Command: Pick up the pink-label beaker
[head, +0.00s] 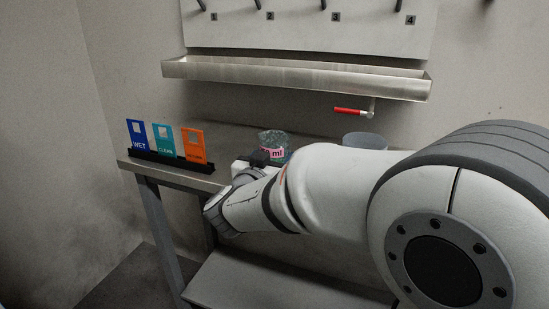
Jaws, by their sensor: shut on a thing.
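The pink-label beaker (273,142) is a clear glass vessel with a pink label whose print ends in "ml". It stands out above the bench in the middle of the head view, roughly upright. My gripper (262,158) is at the beaker's lower front left and is shut on it. The fingertips and the beaker's lower part are largely hidden by my wrist and arm. I cannot tell whether the beaker's base touches the bench (228,140).
A black rack (170,159) holds blue, teal and orange cards at the bench's left end. A second clear vessel (365,139) stands right, partly behind my arm. A lower shelf (270,283) lies below.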

